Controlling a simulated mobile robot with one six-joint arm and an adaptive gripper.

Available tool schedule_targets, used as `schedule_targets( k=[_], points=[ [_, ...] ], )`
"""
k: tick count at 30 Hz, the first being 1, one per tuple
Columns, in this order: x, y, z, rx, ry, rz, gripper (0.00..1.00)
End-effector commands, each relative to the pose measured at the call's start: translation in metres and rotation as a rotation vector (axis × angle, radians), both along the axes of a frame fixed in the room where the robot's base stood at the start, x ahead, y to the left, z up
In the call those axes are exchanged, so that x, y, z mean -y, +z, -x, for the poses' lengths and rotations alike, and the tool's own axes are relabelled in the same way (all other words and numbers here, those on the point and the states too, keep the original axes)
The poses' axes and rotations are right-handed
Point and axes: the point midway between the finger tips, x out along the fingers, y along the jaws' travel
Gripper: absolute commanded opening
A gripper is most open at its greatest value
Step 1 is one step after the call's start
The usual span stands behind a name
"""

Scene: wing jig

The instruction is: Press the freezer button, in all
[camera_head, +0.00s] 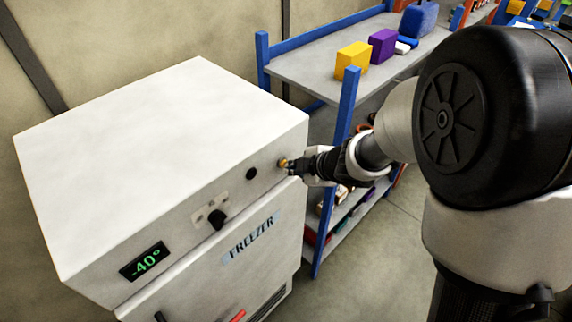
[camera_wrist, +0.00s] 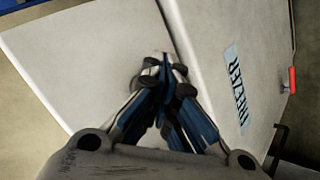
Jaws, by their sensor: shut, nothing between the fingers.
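A white freezer (camera_head: 165,150) stands at the left in the head view, with a display reading -40°, a black knob (camera_head: 217,218) and the word FREEZER on its front. Its front also shows in the wrist view (camera_wrist: 215,40). A small yellowish button (camera_head: 283,163) sits near the right end of the upper front panel, with a round black part (camera_head: 251,173) to its left. My gripper (camera_head: 291,166) is shut and empty, its fingertips at the button; I cannot tell if they touch it. In the wrist view my gripper (camera_wrist: 165,62) hides the button.
A blue-framed shelf (camera_head: 310,75) stands behind and right of the freezer, with a yellow box (camera_head: 352,60) and a purple box (camera_head: 383,45) on top. A red handle (camera_wrist: 292,80) shows on the freezer's front. Open floor (camera_head: 375,265) lies right of the freezer.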

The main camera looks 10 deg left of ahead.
Motion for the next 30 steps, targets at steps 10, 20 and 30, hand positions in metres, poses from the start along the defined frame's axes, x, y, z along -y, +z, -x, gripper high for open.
schedule_targets(
  k=[10, 20, 30],
  points=[
    [-0.001, 0.000, 0.000, 0.001, 0.002, -0.001, 0.00],
    [0.010, 0.001, 0.008, 0.001, 0.000, -0.001, 0.00],
    [0.013, 0.001, 0.011, 0.001, 0.000, -0.001, 0.00]
  ],
)
